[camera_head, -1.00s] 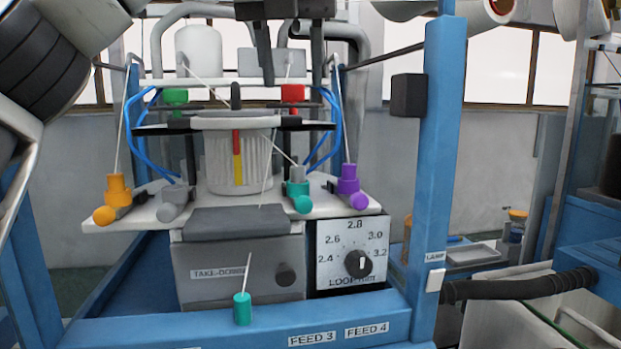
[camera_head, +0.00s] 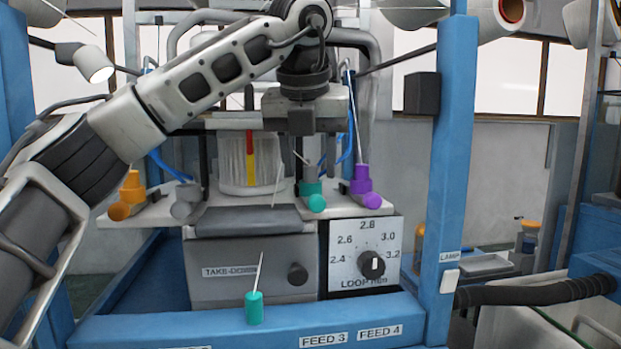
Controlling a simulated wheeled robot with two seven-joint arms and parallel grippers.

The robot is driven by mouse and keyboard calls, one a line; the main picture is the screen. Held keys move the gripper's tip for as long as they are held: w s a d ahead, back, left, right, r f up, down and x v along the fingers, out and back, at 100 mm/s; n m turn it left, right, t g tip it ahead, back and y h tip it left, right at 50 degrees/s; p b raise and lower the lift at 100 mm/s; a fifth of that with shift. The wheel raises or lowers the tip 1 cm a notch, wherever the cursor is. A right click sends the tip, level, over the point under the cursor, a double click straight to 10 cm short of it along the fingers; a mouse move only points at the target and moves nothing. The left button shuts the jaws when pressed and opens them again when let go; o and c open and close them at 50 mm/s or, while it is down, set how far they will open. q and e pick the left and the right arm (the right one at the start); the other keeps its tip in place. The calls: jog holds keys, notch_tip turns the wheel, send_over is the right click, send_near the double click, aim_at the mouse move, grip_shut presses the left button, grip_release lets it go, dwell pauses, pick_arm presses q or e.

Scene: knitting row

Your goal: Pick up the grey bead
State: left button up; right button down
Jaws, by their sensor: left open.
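A grey bead-like piece (camera_head: 187,201) sits on the white plate, between an orange one (camera_head: 129,195) and the middle of the machine. Another small grey piece (camera_head: 313,177) shows on top of a teal piece (camera_head: 312,197) farther right. I cannot tell for certain which is the grey bead. My left gripper (camera_head: 306,150) points down above the grey-topped teal piece, its jaws open. It appears empty, and its fingertips are hard to make out against the machine. My right gripper is not in view.
A purple piece (camera_head: 361,188) stands right of the teal one. A teal cylinder with a thin rod (camera_head: 254,308) stands on the blue front beam (camera_head: 200,331). A blue post (camera_head: 455,160) rises at the right. Thin strands and blue tubes run near the gripper.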

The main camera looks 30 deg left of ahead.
aim_at(311, 167)
pick_arm(q)
grip_shut()
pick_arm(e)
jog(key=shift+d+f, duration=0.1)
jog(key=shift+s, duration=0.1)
